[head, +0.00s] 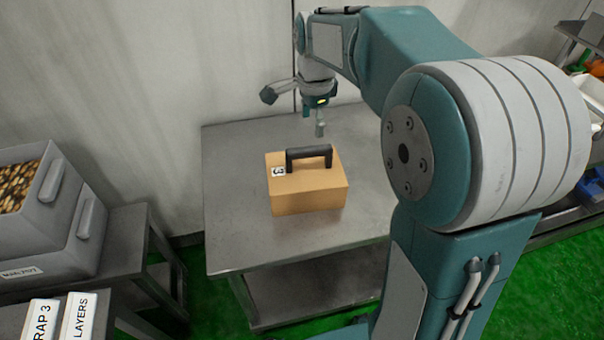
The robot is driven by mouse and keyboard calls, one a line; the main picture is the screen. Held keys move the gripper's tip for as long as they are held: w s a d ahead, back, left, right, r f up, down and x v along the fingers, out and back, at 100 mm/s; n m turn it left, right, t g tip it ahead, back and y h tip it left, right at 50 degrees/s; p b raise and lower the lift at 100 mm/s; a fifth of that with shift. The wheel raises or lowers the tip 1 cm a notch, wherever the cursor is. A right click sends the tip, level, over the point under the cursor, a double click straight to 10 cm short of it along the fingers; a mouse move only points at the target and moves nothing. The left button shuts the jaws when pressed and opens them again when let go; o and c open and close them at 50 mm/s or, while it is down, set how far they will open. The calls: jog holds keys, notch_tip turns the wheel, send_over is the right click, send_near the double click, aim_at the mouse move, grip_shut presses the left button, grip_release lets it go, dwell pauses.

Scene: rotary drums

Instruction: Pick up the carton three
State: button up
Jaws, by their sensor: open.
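The carton three (308,198) is a tan box with a black handle (309,157) on top and a white label with a "3" near its left end. It stands upright on a grey metal table (235,170). My gripper (296,110) is above the table, above and behind the carton in the head view. Its fingers are spread apart and empty. I see no contact between the gripper and the handle. The far right part of the table is hidden behind my arm.
Grey bins (50,215), the upper one holding small brown items, sit on a bench at the left. White labelled binders (60,325) stand at the bottom left. A pale wall (150,70) is close behind the table. Shelves are at the right. The tabletop around the carton looks clear.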

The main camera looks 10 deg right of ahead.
aim_at(305, 148)
jog(key=w+f+m, duration=0.1)
jog(key=w, duration=0.1)
jog(key=w+f+m, duration=0.1)
jog(key=w+f, duration=0.1)
jog(key=shift+d+m+g, duration=0.15)
jog(key=shift+m+g, duration=0.25)
jog(key=f, duration=1.1)
jog(key=shift+a, duration=0.35)
grip_shut()
